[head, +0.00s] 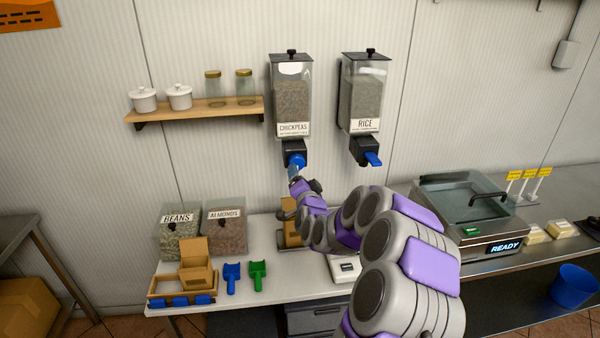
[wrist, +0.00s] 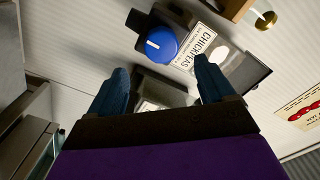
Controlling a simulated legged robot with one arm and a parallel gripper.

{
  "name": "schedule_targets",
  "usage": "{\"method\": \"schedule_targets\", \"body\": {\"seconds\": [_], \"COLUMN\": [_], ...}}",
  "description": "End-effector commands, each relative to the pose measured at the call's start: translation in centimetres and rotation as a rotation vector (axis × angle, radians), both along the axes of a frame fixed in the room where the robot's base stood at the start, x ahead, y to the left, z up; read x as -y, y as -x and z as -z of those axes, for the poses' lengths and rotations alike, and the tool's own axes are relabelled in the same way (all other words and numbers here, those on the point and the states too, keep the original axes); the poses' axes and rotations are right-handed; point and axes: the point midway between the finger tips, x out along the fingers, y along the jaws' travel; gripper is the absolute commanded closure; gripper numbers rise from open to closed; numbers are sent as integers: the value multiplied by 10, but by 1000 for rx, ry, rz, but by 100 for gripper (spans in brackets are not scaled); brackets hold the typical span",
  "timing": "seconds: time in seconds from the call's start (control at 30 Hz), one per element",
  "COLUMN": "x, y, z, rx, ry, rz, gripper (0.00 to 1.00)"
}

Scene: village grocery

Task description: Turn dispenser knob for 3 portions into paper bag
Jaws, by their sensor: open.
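The chickpeas dispenser (head: 292,108) hangs on the wall, with a round blue knob (head: 297,160) on its black outlet. In the wrist view the knob (wrist: 161,44) faces me and carries a short white mark. My gripper (head: 296,175) is just below and in front of this knob in the head view. In the wrist view my gripper (wrist: 162,80) is open, its blue fingers spread with nothing between them and the knob beyond their tips. A brown object (head: 290,236), possibly the paper bag, stands on the counter below the dispenser, mostly hidden by my arm.
A rice dispenser (head: 362,105) with a blue lever hangs to the right. A white scale (head: 343,268) sits partly behind my arm. A chamber machine (head: 470,215) stands right.

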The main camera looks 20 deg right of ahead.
Motion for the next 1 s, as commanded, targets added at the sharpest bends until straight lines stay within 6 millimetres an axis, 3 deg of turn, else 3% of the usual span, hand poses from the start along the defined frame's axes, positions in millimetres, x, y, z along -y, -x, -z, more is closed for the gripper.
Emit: {"method": "schedule_targets", "body": {"seconds": [0.5, 0.7, 1.0], "x": [-19, -24, -25], "y": [69, 83, 86], "z": [1, 3, 3], "rx": [-3, -6, -4], "ry": [-1, -2, -1], "rz": [0, -1, 0], "gripper": [18, 18, 18]}}
